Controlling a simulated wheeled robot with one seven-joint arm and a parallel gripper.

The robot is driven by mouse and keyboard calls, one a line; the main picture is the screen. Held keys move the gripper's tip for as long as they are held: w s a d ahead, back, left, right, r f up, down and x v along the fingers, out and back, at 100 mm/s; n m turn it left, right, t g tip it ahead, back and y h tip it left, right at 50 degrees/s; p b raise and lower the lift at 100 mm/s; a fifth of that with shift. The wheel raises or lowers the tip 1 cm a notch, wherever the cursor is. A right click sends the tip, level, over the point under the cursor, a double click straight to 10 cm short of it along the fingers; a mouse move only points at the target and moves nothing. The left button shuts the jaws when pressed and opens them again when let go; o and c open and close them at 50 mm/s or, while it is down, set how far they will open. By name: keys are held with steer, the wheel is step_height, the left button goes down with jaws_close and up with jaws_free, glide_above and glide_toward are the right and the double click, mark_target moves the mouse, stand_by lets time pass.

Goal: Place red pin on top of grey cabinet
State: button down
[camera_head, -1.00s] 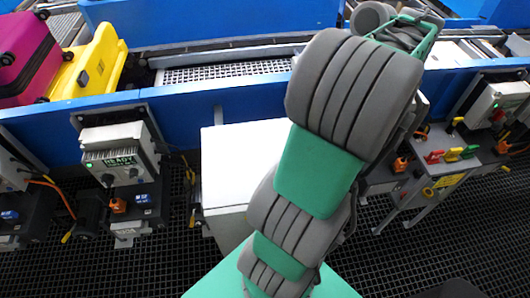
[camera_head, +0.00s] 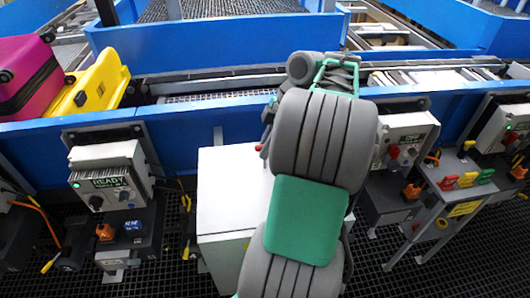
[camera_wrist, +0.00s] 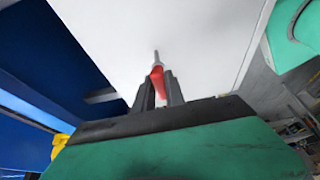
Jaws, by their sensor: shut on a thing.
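The red pin (camera_wrist: 157,77) is between the two dark fingers of my gripper (camera_wrist: 158,84) in the wrist view, with its thin grey tip pointing away from the gripper. The grey cabinet is a pale box; its flat top (camera_wrist: 205,40) fills the middle of the wrist view, beyond the pin. I cannot tell whether the tip touches it. In the head view the cabinet (camera_head: 222,190) stands left of my arm, partly hidden by it. My gripper is mostly hidden there behind my arm; a small red spot shows near the cabinet's back edge.
A blue conveyor wall (camera_head: 190,133) runs behind the cabinet. A control box with a READY display (camera_head: 107,170) stands to the left. A small stand with red, yellow and green pieces (camera_head: 455,190) is at right. The cabinet top looks clear.

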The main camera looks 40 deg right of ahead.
steer(key=shift+f, duration=0.1)
steer(key=shift+f, duration=0.15)
steer(key=c, duration=1.4)
jaws_free()
steer(key=p+v, duration=0.8)
steer(key=v, duration=0.5)
steer(key=w+a+r+m+h, duration=0.1)
steer(key=w+a+m, duration=0.25)
steer(key=a, duration=0.65)
steer(key=w+a+m, duration=0.2)
steer(key=w+a, duration=0.3)
steer(key=a, duration=0.6)
steer(key=s+a+f+m+h, duration=0.1)
steer(key=s+a+m, duration=0.1)
steer(key=s+a+f+m+t, duration=0.1)
steer(key=s+a+f, duration=0.1)
steer(key=s+a, duration=0.1)
steer(key=s+a+f+m+t+h, duration=0.1)
steer(key=s+a+m, duration=0.1)
steer(key=a, duration=0.1)
steer(key=shift+s+a+f+m+h, duration=0.15)
steer(key=shift+a+f+m+h, duration=0.1)
steer(key=shift+m+h, duration=0.1)
